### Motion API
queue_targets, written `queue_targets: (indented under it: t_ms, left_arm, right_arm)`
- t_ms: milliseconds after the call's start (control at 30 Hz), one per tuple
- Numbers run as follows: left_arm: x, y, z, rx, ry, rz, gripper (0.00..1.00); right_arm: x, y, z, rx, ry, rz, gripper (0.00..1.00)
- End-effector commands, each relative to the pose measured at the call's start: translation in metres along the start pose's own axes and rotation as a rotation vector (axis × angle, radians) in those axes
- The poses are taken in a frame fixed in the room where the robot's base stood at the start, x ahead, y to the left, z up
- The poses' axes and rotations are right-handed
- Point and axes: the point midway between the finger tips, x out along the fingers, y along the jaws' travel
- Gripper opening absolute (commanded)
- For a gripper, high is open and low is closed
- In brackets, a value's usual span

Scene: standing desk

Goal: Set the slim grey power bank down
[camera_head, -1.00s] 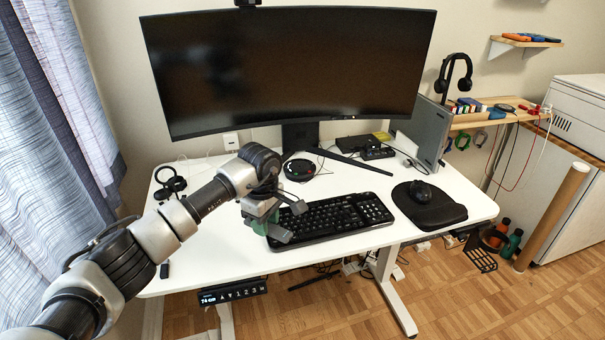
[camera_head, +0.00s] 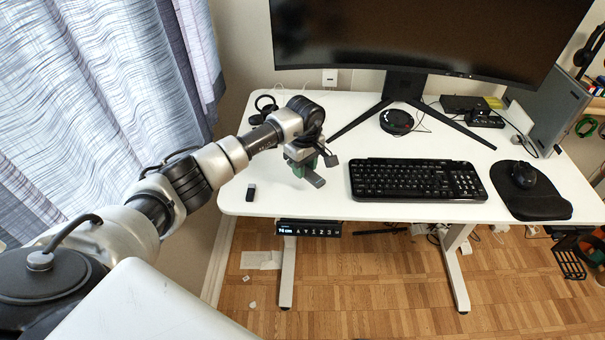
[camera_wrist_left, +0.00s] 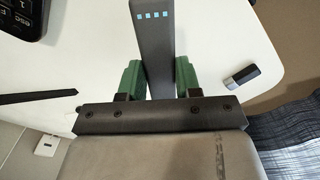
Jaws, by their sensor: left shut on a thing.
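The slim grey power bank (camera_wrist_left: 153,45), with a row of small blue lights, is between the green fingers of my left gripper (camera_wrist_left: 155,80) in the left wrist view. The fingers are shut on its sides. In the head view my left gripper (camera_head: 302,168) is over the left part of the white desk (camera_head: 330,110), left of the keyboard. The power bank (camera_head: 314,179) sticks out below it toward the desk's front. I cannot tell whether the power bank touches the desktop. My right gripper is in neither view.
A black keyboard (camera_head: 415,180) lies to the right, with a mouse (camera_head: 524,175) on a black pad beyond it. A small dark stick (camera_head: 251,192) lies near the front left edge. Black rings (camera_head: 265,106) lie behind. The desk between stick and keyboard is mostly clear.

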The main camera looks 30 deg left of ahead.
Motion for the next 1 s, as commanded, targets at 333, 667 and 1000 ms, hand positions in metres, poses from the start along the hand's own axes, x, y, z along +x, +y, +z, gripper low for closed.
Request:
queue_targets:
  t_ms: [333,667,1000]
  left_arm:
    - [0.036,-0.004,-0.006,-0.001,-0.003,-0.002,0.08]
    - [0.044,-0.003,-0.006,0.001,0.0,0.002,0.08]
    - [0.047,-0.003,-0.006,0.001,0.0,0.001,0.59]
  right_arm:
    - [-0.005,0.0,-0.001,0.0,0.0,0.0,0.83]
    - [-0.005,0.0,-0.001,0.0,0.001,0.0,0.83]
    - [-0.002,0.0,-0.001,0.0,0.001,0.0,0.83]
